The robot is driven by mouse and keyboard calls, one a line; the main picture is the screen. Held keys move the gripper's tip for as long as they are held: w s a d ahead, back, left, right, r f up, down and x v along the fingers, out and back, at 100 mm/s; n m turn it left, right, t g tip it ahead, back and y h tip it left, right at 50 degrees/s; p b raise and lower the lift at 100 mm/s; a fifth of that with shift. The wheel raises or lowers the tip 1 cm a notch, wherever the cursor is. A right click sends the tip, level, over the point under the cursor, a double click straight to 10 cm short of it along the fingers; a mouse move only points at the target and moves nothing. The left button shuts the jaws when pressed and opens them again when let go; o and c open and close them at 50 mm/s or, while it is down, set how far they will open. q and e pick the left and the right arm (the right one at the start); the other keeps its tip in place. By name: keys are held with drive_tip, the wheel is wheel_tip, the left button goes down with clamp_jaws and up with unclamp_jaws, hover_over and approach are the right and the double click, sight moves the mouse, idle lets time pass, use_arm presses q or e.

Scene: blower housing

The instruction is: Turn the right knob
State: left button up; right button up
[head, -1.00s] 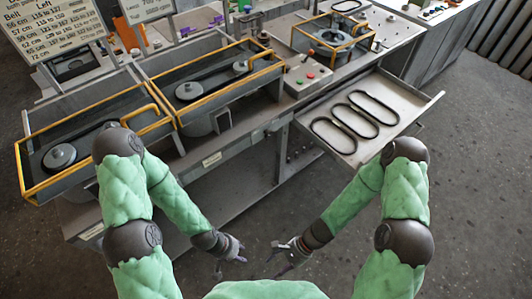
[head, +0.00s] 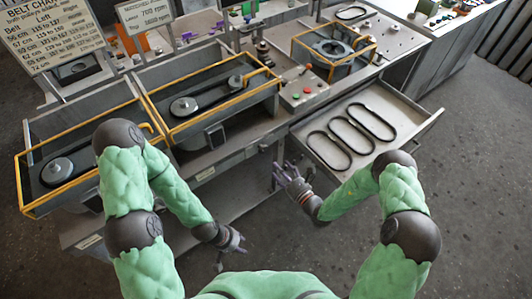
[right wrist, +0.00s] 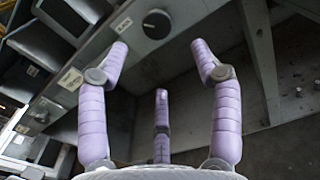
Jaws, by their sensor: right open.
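In the right wrist view a round dark knob (right wrist: 157,23) sits on the grey front panel, with a small white label beside it. My right gripper (right wrist: 160,60) is open and empty, its purple fingers spread, with the knob beyond and between the two long fingertips, apart from them. In the head view my right gripper (head: 282,172) is in front of the bench's front face, left of the pulled-out drawer. The knob cannot be made out in the head view. My left gripper (head: 232,256) hangs low in front of the bench, its fingers apart and empty.
The open drawer (head: 425,130) holds several dark belts and juts out close to my right forearm. Yellow-framed pulley housings (head: 210,98) stand on the left of the bench. A button box (head: 303,88) is on top. The floor in front is clear.

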sight(264, 152)
drive_tip(key=b+x, duration=0.1)
drive_tip(key=x, duration=0.9)
drive_tip(key=shift+s, duration=0.1)
drive_tip(key=shift+s+f, duration=0.1)
drive_tip(key=c, duration=1.1)
